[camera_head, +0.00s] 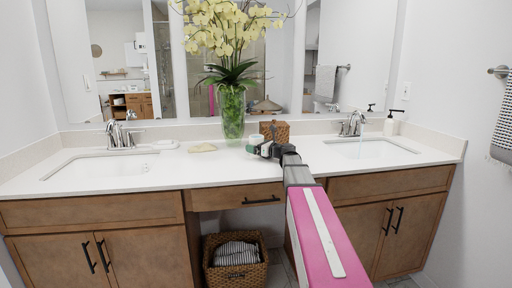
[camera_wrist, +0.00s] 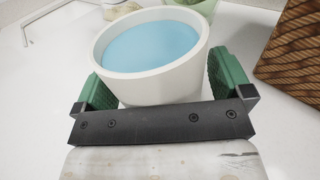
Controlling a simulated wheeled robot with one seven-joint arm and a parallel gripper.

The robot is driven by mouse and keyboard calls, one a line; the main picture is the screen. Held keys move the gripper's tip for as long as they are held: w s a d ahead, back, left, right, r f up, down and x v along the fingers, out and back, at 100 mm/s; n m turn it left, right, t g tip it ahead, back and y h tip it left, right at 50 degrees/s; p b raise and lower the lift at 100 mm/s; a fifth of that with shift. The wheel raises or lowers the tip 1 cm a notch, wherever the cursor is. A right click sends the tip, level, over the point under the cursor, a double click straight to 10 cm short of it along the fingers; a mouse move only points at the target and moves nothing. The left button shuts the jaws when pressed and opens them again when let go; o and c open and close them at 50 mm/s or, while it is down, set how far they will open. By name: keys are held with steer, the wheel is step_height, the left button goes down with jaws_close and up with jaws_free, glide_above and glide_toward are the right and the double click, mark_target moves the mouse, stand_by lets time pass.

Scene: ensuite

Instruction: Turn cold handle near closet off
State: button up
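The left sink's chrome faucet (camera_head: 122,135) shows no stream. Which side the closet is on cannot be seen. My gripper (camera_head: 262,150) is over the middle of the counter, left of the running faucet and apart from it. In the wrist view its green fingers (camera_wrist: 166,85) are spread wide on either side of a white cup with blue contents (camera_wrist: 152,48).
A brown woven box (camera_head: 275,131) stands close behind my gripper; it shows at right in the wrist view (camera_wrist: 300,50). A glass vase of yellow flowers (camera_head: 232,115) is to the left. A soap bottle (camera_head: 391,124) stands right of the running faucet. The counter's front middle is clear.

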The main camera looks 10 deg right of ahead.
steer(key=shift+s+r, duration=0.1)
steer(key=shift+r, duration=0.05)
steer(key=v, duration=1.2)
